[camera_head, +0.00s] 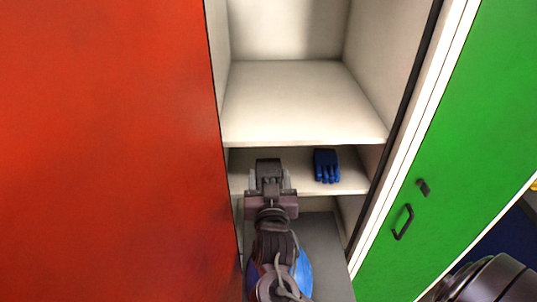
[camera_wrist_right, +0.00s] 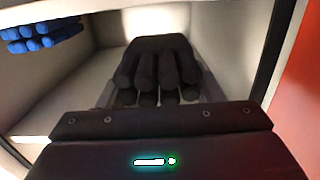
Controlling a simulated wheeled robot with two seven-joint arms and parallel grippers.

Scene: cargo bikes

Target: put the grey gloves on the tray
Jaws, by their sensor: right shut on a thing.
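The grey gloves (camera_head: 268,169) are dark, almost black, and are at the middle shelf of the open locker. In the right wrist view the gloves (camera_wrist_right: 160,68) lie between the fingers, their several rounded glove fingers pointing at the camera. My right gripper (camera_head: 270,182) is shut on them, reaching into the locker from below in the head view. I cannot tell whether the gloves still touch the shelf. My left gripper is not in view. I cannot make out a tray in either view.
Blue gloves (camera_head: 326,166) lie on the same shelf (camera_head: 350,184), just right of my right gripper in the head view. An empty upper shelf (camera_head: 300,100) is above. A red panel (camera_head: 100,150) stands close on the left and a green door (camera_head: 440,170) on the right.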

